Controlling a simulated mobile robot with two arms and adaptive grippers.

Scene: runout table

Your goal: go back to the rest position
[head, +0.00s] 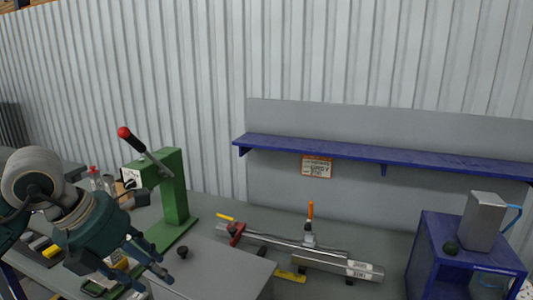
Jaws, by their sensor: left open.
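My left gripper (146,262) shows at the lower left, at the end of my left arm, which comes in from the left edge. Its fingers are apart and I see nothing held between them. It is in front of the green press and just left of a grey box top, as seen in the picture; I cannot tell the exact gap. My right gripper is not in the head view.
A green press (175,190) with a red-knobbed lever stands behind my left gripper. A metal bar (335,265) with clamps lies on the grey table (381,238). A blue stand (425,262) with a grey jug (483,222) is at right. A blue shelf (430,163) crosses the back panel.

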